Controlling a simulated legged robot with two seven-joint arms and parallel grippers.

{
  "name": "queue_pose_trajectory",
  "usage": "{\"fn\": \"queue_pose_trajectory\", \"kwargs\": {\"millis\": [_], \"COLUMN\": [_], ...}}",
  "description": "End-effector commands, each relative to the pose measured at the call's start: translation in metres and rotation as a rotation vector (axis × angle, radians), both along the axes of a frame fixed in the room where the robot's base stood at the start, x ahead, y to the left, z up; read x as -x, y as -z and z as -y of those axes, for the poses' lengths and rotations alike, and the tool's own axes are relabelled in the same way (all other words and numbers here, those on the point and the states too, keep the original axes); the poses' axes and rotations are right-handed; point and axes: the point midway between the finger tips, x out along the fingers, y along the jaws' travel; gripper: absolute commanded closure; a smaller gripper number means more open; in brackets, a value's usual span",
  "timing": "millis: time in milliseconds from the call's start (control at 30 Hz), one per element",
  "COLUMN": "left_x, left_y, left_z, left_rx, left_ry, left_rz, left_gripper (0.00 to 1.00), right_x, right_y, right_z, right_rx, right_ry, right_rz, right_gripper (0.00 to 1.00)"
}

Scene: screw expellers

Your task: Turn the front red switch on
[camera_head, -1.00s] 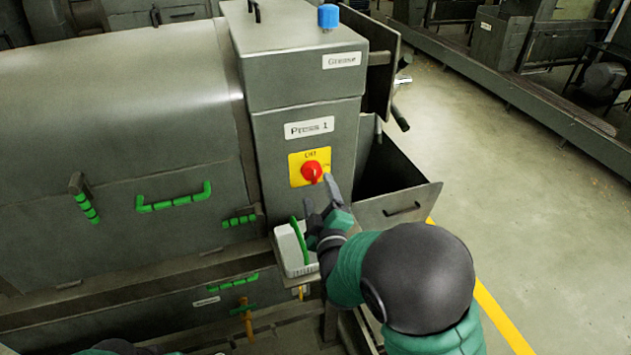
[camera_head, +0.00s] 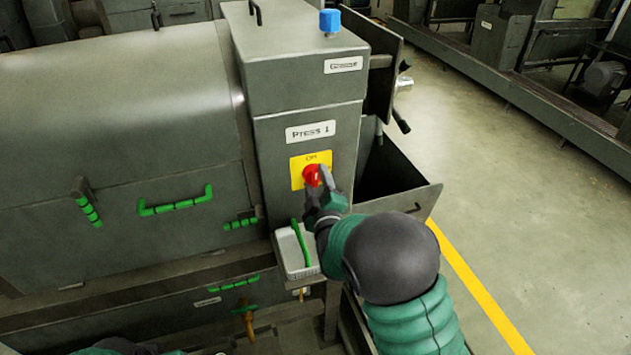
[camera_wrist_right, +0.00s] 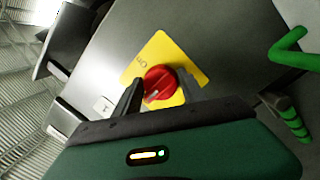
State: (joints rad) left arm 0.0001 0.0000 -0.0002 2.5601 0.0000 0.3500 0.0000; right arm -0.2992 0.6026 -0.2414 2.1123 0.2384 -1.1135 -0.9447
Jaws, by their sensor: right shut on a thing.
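The red rotary switch (camera_head: 311,175) sits on a yellow plate (camera_head: 296,180) on the machine front below the "Press 1" label. My right gripper (camera_head: 318,188) is at the switch, fingers shut on it. In the right wrist view the red knob (camera_wrist_right: 160,83) lies between the two fingers (camera_wrist_right: 158,92). A pale mark shows on its lower-left side, and the plate's "On" lettering is near its upper left. The lettering is hard to read in the head view. My left gripper is out of view; only a bit of green arm shows at the bottom left.
An open bin (camera_head: 420,203) with a handle juts out to the right. Green-gripped handles (camera_head: 175,205) line the machine's left side. The floor at right is clear.

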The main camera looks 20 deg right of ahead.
Motion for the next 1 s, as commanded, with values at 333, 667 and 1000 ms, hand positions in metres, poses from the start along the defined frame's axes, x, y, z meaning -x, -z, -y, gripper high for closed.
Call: {"fn": "queue_pose_trajectory", "kwargs": {"millis": [333, 667, 1000], "left_x": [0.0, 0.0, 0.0], "left_y": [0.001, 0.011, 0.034], "left_z": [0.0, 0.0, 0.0], "left_rx": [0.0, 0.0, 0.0], "left_ry": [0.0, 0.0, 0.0], "left_rz": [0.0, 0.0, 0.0], "left_gripper": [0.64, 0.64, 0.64], "right_x": [0.0, 0.0, 0.0], "right_y": [0.001, 0.002, 0.002], "right_z": [-0.005, -0.005, -0.006], "right_rx": [-0.004, -0.12, -0.409], "right_ry": [-0.01, -0.01, -0.011], "right_rz": [-0.001, -0.003, -0.01], "right_gripper": [0.93, 0.93, 0.93]}}
